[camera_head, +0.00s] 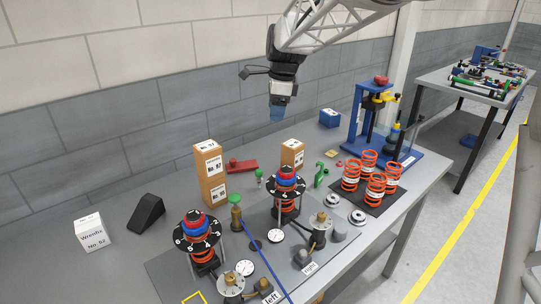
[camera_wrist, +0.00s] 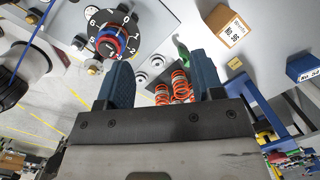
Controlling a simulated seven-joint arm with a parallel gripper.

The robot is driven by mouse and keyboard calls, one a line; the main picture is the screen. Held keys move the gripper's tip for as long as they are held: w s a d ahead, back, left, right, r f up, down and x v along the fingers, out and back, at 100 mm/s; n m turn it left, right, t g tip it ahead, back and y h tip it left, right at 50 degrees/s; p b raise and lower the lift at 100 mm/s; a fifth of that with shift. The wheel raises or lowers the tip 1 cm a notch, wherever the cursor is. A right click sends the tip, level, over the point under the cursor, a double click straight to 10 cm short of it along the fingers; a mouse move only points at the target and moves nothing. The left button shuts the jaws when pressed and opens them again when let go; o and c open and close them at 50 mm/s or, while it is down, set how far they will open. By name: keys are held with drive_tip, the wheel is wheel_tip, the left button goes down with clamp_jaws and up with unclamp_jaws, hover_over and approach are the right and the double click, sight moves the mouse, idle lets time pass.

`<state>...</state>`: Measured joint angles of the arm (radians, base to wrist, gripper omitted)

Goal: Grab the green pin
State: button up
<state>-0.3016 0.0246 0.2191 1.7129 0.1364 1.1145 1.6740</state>
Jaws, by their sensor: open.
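Two upright pins with round green heads show in the head view. A larger brass-bodied green pin (camera_head: 236,211) stands by the blue rod, and a smaller green-headed pin (camera_head: 259,175) stands behind it. I cannot tell which one the task means. A separate green upright piece (camera_head: 320,175) stands left of the orange springs; a green piece (camera_wrist: 183,52) also shows between the fingers in the wrist view. My gripper (camera_head: 277,114) hangs high above the back of the table, apart from everything. Its blue fingers (camera_wrist: 163,72) are open with nothing held between them.
Two dial posts with red and blue rings (camera_head: 198,224) (camera_head: 287,177) rise from the bench. Orange springs (camera_head: 376,185) stand on a dark mat at right, before a blue press (camera_head: 384,143). Orange boxes (camera_head: 209,158) (camera_head: 292,154) stand near the pins. A blue rod (camera_head: 266,262) slants across the front.

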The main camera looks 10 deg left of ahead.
drive_tip(key=m, duration=0.2)
hover_over(260, 170)
wheel_tip(260, 170, down, 2)
drive_tip(key=f, duration=1.7)
drive_tip(key=shift+s+d+f, duration=0.15)
drive_tip(key=shift+d+f, duration=0.15)
drive_tip(key=shift+d, duration=0.1)
drive_tip(key=shift+a+f, duration=0.2)
drive_tip(key=shift+f, duration=1)
drive_tip(key=shift+a+f, duration=0.2)
drive_tip(key=shift+f, duration=1.15)
drive_tip(key=shift+a+f, duration=0.2)
drive_tip(key=shift+f, duration=1.1)
drive_tip(key=c, duration=1)
